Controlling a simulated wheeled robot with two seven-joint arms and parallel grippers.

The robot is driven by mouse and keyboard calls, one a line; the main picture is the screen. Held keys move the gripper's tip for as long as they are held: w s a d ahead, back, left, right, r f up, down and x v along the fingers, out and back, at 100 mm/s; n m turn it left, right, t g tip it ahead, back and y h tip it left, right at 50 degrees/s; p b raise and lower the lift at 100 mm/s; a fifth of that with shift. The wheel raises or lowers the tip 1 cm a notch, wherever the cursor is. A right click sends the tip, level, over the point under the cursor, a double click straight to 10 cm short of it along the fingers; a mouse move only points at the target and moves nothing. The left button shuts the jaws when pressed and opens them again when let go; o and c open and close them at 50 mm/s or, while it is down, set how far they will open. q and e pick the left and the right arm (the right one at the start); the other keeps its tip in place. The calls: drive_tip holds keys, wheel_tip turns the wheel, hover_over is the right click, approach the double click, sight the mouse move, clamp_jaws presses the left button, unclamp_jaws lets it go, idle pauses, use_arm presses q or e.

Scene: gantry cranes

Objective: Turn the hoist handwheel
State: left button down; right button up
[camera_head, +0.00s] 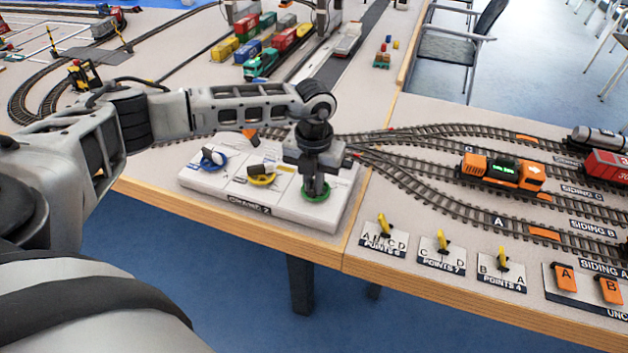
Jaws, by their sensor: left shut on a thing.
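A white control box (290,207) labelled CRANE 2 stands at the table's front edge. It carries a blue-ringed handwheel (208,161) on the left, a yellow-ringed handwheel (262,179) in the middle and a green-ringed handwheel (316,197) on the right. The small labels beside them are too small to read, so I cannot tell which is the hoist. My left gripper (316,187) points straight down over the green-ringed handwheel and is shut on it, hiding most of its top. My right gripper is out of view.
Yellow points levers (443,244) and orange switches (566,279) line the front edge to the right. Tracks with an orange locomotive (502,171) lie behind them. Model trucks and containers (262,60) stand at the back. My left arm spans above the table.

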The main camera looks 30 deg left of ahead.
sight(314, 184)
use_arm(q)
drive_tip(key=c, duration=1.5)
unclamp_jaws()
drive_tip(key=shift+r, duration=0.1)
wheel_tip(314, 184, up, 16)
drive_tip(key=shift+f+b, duration=0.1)
drive_tip(key=shift+b, duration=0.55)
